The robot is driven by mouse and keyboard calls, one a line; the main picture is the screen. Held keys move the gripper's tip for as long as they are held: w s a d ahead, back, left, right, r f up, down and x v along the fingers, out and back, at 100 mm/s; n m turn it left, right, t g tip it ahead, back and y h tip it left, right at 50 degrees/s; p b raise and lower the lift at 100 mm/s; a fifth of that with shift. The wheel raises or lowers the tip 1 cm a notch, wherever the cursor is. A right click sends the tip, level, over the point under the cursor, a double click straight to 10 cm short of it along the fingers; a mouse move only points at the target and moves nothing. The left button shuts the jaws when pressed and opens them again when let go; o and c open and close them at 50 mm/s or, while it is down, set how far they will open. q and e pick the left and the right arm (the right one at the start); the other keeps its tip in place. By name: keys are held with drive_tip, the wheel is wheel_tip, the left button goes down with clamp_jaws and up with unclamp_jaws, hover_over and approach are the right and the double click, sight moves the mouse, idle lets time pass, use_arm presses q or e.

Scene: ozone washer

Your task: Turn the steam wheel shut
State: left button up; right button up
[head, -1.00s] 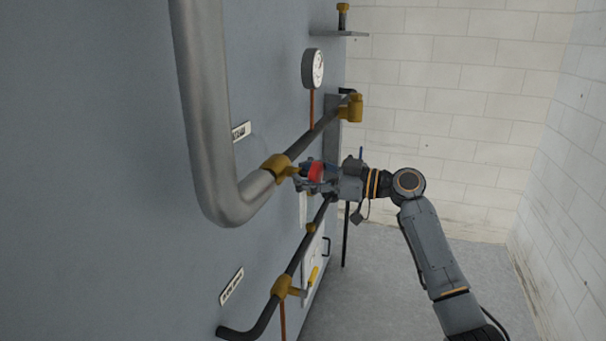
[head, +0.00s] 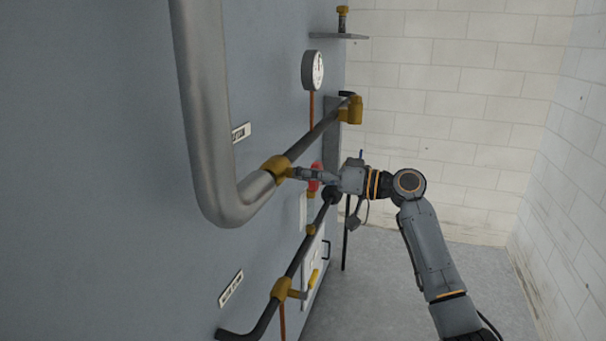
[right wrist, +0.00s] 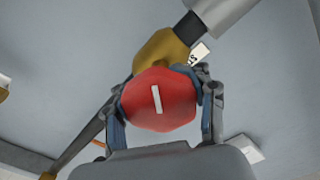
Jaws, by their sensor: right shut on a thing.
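The red steam wheel (right wrist: 158,100) sits in front of a brass valve body (right wrist: 160,50) on the upper pipe, and a white bar marks its face. In the head view the wheel (head: 315,178) is partly hidden by my right gripper (head: 312,174). In the right wrist view my right gripper (right wrist: 160,102) has one finger on each side of the wheel and is shut on it. The white bar stands tilted slightly from upright in that view. My left gripper is not in view.
A thick grey pipe (head: 205,110) bends close in front at the left. A gauge (head: 313,69) hangs above the upper pipe. A lower pipe with a brass valve and yellow lever (head: 283,288) runs below. Free floor (head: 400,265) lies at the right.

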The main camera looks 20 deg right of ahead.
drive_tip(key=m+p, duration=0.1)
drive_tip(key=m, duration=0.1)
drive_tip(key=shift+r+m, duration=0.2)
drive_tip(key=shift+m, duration=0.2)
drive_tip(key=m+p, duration=0.2)
drive_tip(key=m, duration=0.1)
drive_tip(key=shift+m, duration=0.3)
drive_tip(key=m+p, duration=0.2)
drive_tip(key=m, duration=0.1)
drive_tip(key=shift+m, duration=0.3)
drive_tip(key=m+p, duration=0.3)
drive_tip(key=shift+r+m, duration=0.1)
drive_tip(key=shift+m, duration=0.3)
drive_tip(key=m+p, duration=0.8)
drive_tip(key=m, duration=0.1)
drive_tip(key=shift+p, duration=0.4)
drive_tip(key=shift+m+p, duration=1)
drive_tip(key=shift+m, duration=0.2)
drive_tip(key=shift+f+m+p, duration=0.25)
drive_tip(key=shift+m+p, duration=0.35)
drive_tip(key=shift+m, duration=0.7)
